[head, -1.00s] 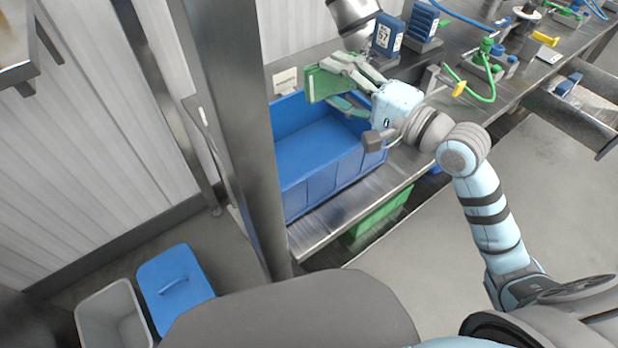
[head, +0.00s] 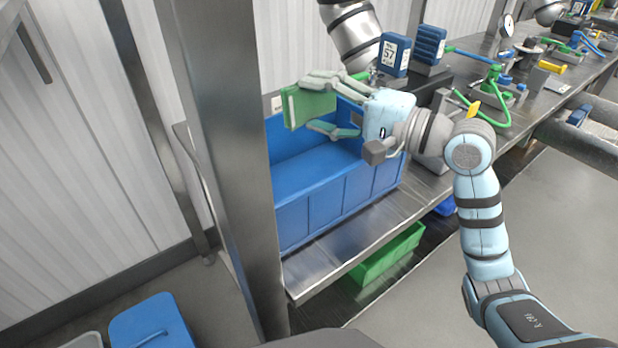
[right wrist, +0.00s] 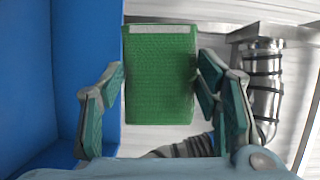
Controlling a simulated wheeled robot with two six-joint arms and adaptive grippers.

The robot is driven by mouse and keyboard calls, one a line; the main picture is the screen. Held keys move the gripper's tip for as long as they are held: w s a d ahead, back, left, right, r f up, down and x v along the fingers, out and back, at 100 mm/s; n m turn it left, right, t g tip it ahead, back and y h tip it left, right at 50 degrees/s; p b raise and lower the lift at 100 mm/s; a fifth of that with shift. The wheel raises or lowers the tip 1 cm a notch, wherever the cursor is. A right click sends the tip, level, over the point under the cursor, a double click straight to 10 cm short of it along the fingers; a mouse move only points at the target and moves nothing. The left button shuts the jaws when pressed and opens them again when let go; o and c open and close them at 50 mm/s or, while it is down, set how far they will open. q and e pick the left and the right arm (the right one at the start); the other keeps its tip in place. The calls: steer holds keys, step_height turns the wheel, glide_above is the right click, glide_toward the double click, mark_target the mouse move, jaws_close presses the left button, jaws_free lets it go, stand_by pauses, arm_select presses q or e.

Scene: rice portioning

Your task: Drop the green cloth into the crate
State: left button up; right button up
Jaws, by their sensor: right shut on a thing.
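The green cloth (head: 312,104) is a folded, flat block with a pale edge. My right gripper (head: 308,106) is shut on it and holds it up at the back left of the blue crate (head: 322,205), near the rim height or above. In the right wrist view the cloth (right wrist: 160,85) sits between the two fingers of the gripper (right wrist: 162,82), and the crate's blue wall (right wrist: 88,70) is to its left. I cannot tell whether the cloth is fully over the crate's opening. The part of the crate that I see inside looks empty. My left gripper is not in view.
A steel post (head: 215,150) stands just left of the crate. A grey jointed arm (head: 352,32) and blue numbered boxes (head: 393,56) are behind the gripper. A green bin (head: 385,258) is under the steel bench. A blue lid (head: 150,325) lies at lower left.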

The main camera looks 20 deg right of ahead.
steer(key=o, duration=1)
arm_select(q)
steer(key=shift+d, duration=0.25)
arm_select(e)
steer(key=shift+o, duration=0.5)
steer(key=shift+r, duration=0.15)
step_height(320, 180, up, 10)
